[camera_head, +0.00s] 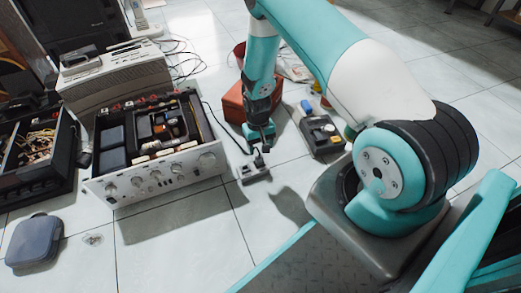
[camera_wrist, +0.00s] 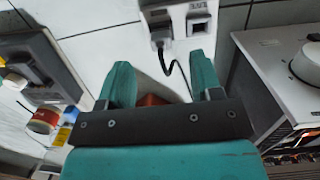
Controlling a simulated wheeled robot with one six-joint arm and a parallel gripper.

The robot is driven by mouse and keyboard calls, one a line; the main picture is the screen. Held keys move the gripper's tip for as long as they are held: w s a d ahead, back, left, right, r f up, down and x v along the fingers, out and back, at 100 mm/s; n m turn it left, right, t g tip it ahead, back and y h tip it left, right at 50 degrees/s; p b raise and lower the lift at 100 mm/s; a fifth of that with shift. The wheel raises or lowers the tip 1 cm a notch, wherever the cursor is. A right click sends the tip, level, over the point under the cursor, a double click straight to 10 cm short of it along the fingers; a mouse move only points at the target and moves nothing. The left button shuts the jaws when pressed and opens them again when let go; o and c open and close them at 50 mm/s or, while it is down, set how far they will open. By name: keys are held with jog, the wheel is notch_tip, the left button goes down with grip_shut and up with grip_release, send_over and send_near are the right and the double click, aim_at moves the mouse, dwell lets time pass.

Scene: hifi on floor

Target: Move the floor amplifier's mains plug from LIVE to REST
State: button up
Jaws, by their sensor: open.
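The floor amplifier (camera_head: 155,150) stands with its top open at the left in the head view; its white side and a knob show at the right in the wrist view (camera_wrist: 262,70). A pale socket block (camera_head: 254,174) lies on the floor to its right. In the wrist view the block (camera_wrist: 180,22) has a square dark opening on its right with upside-down lettering resembling LIVE beside it. A black plug (camera_wrist: 160,42) with a curving cord is at its left side; seating is unclear. My gripper (camera_head: 262,144) is open above the block, its fingers (camera_wrist: 160,62) apart from the plug.
An orange-red box (camera_head: 236,104) stands behind my gripper, and a dark device (camera_head: 322,134) lies to the right. Other electronics (camera_head: 35,150) crowd the left. A dark case (camera_head: 34,241) lies front left. The tiles (camera_head: 180,240) in front are mostly clear.

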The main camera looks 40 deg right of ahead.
notch_tip(320, 180, up, 16)
jog(key=w+p, duration=0.1)
jog(key=p, duration=0.8)
jog(key=shift+r+p, duration=0.2)
jog(key=shift+p, duration=0.15)
jog(key=shift+d, duration=0.1)
